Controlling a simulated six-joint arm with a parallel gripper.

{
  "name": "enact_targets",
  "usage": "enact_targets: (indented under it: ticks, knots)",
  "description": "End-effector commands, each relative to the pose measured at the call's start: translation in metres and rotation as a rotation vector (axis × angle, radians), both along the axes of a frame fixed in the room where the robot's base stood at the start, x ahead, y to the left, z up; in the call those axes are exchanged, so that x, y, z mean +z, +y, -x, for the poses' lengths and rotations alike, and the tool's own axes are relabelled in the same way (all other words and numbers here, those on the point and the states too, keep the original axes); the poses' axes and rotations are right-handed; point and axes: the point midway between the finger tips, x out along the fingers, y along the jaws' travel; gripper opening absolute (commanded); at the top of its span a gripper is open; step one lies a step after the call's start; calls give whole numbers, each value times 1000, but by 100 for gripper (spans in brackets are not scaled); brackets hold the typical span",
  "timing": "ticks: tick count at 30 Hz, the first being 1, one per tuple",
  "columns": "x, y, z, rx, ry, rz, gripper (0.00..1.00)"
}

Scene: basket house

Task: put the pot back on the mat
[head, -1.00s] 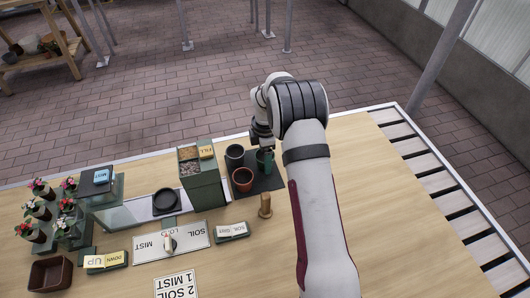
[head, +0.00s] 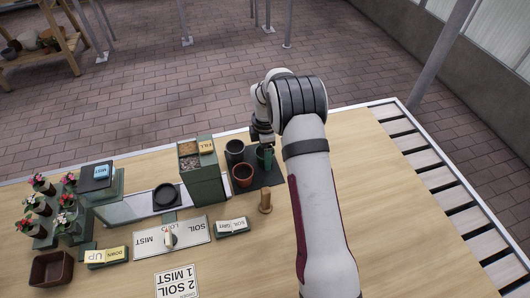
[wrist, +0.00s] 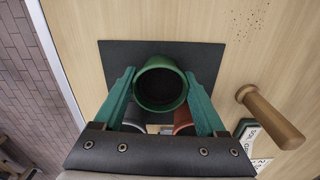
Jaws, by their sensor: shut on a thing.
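The green pot (wrist: 160,88) is upright between the two green fingers of my gripper (wrist: 160,76) in the wrist view, and the fingers are shut on it. In the head view my gripper (head: 263,141) points down, with the green pot (head: 265,156) below it at the right part of the dark mat (head: 268,179). The mat also shows in the wrist view (wrist: 118,60). I cannot tell whether the pot's base touches the mat. A grey pot (head: 235,151) and a terracotta pot (head: 243,175) stand beside it on the mat.
A green dispenser box (head: 206,180) marked FILL stands left of the mat. A wooden peg (head: 265,201) stands just in front of the mat. A panel with a lever (head: 171,240) and small flowering pots (head: 40,204) are further left. The table right of my arm is clear.

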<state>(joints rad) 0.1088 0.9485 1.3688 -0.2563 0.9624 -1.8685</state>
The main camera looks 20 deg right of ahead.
Motion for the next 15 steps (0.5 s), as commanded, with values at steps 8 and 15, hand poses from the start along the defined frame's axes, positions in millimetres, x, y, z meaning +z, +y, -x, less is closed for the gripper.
enact_targets:
  ticks: [8,15]
  knots:
    - [0,0,0,0,0,0,10]
    - [0,0,0,0,0,0,95]
